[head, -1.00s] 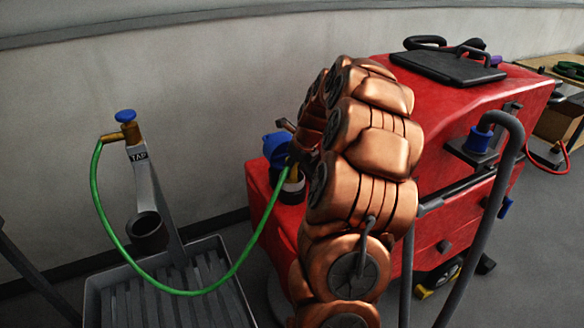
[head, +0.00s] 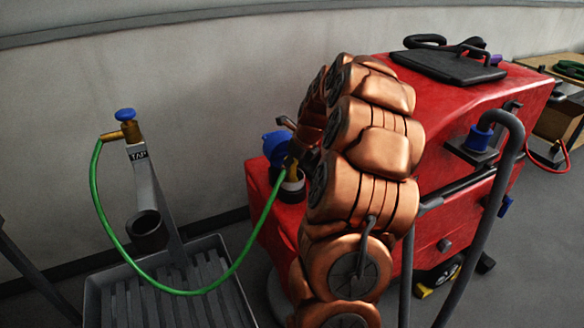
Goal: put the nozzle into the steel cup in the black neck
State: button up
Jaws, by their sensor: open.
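The nozzle (head: 292,164), a small brass piece on the end of the green hose (head: 236,268), stands at the mouth of the black neck (head: 291,195) on the red machine's low left part. A pale ring shows at the neck; I cannot make out the steel cup or how deep the nozzle sits. A blue cap (head: 274,145) stands raised behind the neck. My gripper (head: 296,153) is at the nozzle's upper end, mostly hidden behind my copper arm. It is open, and its fingertips are not clearly visible.
The green hose hangs in a loop from a brass tap (head: 129,128) with a blue knob. A black holder (head: 147,231) sits on the tap post above a grey ribbed tray (head: 205,245). The red machine (head: 450,95) fills the right, with a grey handrail (head: 497,180) in front.

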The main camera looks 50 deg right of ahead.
jog(key=b+v, duration=0.1)
jog(key=v, duration=1)
jog(key=shift+r, duration=0.25)
jog(key=s+a+f+n+g+y, duration=0.1)
jog(key=s+a+n+g, duration=0.1)
jog(key=a+n, duration=0.85)
jog(key=s+a+n+g, duration=0.1)
jog(key=s+a+n, duration=0.35)
jog(key=a, duration=1.05)
jog(key=s+a+f+n+g, duration=0.1)
jog(key=s+a+f+n, duration=0.1)
jog(key=s+a+n, duration=0.2)
jog(key=s+a+f+n+g, duration=0.1)
jog(key=s+a+n, duration=0.3)
jog(key=s+n, duration=0.4)
jog(key=s+a+f+n+g+h, duration=0.1)
jog(key=s+a+f+n, duration=0.2)
jog(key=s+n, duration=0.4)
jog(key=shift+a+f+n, duration=0.25)
jog(key=shift+a+n, duration=0.25)
jog(key=shift+n, duration=0.2)
jog(key=shift+s, duration=0.1)
